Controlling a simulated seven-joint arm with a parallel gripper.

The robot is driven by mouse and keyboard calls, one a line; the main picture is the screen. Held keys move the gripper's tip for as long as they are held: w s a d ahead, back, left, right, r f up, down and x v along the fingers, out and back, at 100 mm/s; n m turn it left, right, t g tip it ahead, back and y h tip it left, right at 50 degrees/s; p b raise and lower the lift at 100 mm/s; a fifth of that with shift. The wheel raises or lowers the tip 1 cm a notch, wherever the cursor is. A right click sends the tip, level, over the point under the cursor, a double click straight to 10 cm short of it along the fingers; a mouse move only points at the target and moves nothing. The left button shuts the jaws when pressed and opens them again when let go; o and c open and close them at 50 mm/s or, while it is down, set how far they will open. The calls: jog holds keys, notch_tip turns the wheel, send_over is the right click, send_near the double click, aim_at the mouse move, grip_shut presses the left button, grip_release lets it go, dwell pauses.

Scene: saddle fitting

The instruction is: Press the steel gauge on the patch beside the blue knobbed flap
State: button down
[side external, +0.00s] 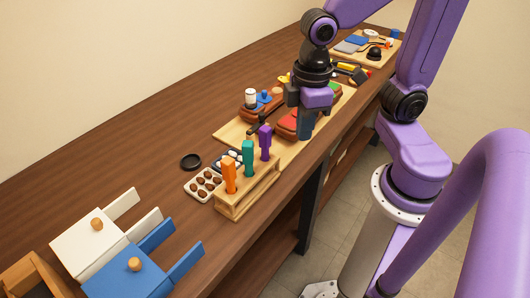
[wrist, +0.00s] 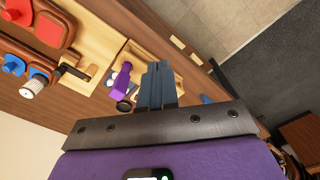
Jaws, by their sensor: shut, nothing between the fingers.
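A blue knobbed piece (side external: 264,97) sits on a brown block on the wooden board. It also shows at the left edge of the wrist view (wrist: 12,65). A pale ribbed cylinder (side external: 250,97) stands beside it, seen too in the wrist view (wrist: 34,86). I cannot tell whether this is the steel gauge, and the patch is not clearly made out. My gripper (side external: 305,128) is shut and empty, pointing down above the board's near side, right of the blue piece. In the wrist view its fingers (wrist: 157,72) are together, beside the purple handle (wrist: 122,80).
A wooden rack (side external: 246,190) holds orange, teal and purple upright handles close to my gripper. A red piece (side external: 288,123) lies just left of the fingers. A tray of brown pieces (side external: 203,184) and white and blue knobbed boxes (side external: 130,270) stand nearer the camera. Bare table lies at left.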

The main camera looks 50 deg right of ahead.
jog(key=s+d+f+n, duration=0.1)
jog(key=s+n, duration=0.1)
jog(key=s, duration=0.4)
jog(key=shift+s+d+f, duration=0.15)
jog(key=shift+s+d, duration=0.15)
jog(key=shift+s, duration=0.05)
